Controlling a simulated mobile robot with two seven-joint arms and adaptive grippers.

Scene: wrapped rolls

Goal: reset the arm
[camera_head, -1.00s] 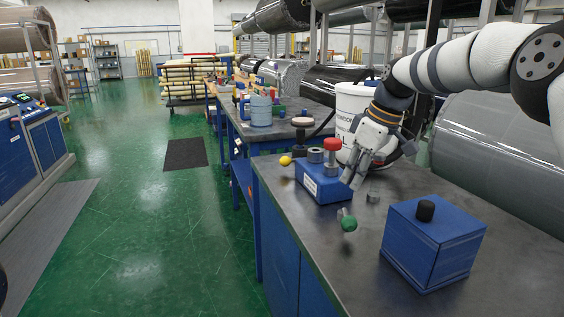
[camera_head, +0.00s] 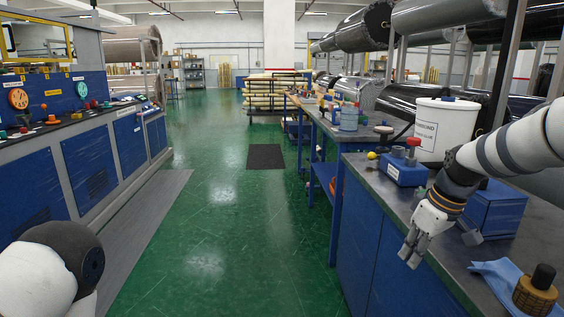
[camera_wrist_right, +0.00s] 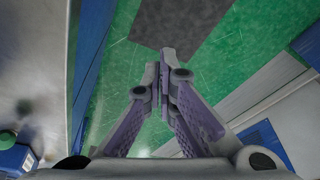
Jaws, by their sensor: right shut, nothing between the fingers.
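My right arm enters the head view from the right. Its gripper (camera_head: 411,254) hangs fingers-down at the front edge of the dark workbench top (camera_head: 380,193). In the right wrist view its two fingers (camera_wrist_right: 165,68) meet at the tips with nothing between them, over the green floor. My left gripper is out of view; only a white and black part of my left arm shows at the lower left of the head view.
On the bench stand a white bucket (camera_head: 447,128), a blue box with a red knob (camera_head: 405,171), another blue box (camera_head: 497,209) partly behind my arm, a blue cloth (camera_head: 500,283) and a brown knurled piece (camera_head: 535,292).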

